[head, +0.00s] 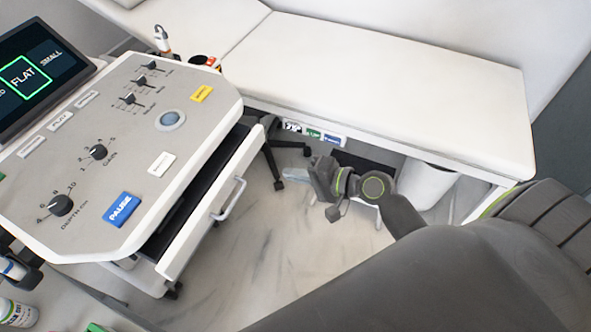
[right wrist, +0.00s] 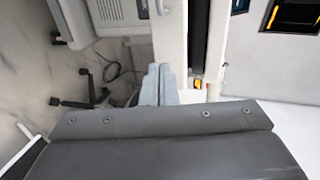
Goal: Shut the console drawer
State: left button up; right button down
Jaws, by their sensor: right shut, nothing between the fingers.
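The console (head: 120,150) stands at the left in the head view. Its drawer (head: 195,215) is pulled out on the right side, with a dark gap between the drawer front and the console body. The drawer has a pale bar handle (head: 232,200). My right gripper (head: 292,173) is shut and empty, to the right of the drawer front and apart from it in the head view. My left gripper is not in view.
A white exam couch (head: 390,70) runs behind my right arm. A white bin (head: 425,184) stands beneath it. A dark wheeled base (head: 280,165) stands on the floor behind the drawer. The marble floor (head: 270,265) right of the drawer is clear.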

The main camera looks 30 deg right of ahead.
jog(key=p, duration=0.1)
send_near(226, 155)
jog(key=shift+s+a, duration=0.25)
jog(key=shift+s, duration=0.25)
jog(key=shift+s+a, duration=0.25)
jog(key=shift+s, duration=0.2)
jog(key=w+a, duration=0.1)
jog(key=w, duration=0.1)
jog(key=w+a, duration=0.4)
jog(key=w, duration=0.1)
jog(key=shift+a, duration=0.15)
jog(key=shift+s+r, duration=0.1)
jog(key=shift+r, duration=0.1)
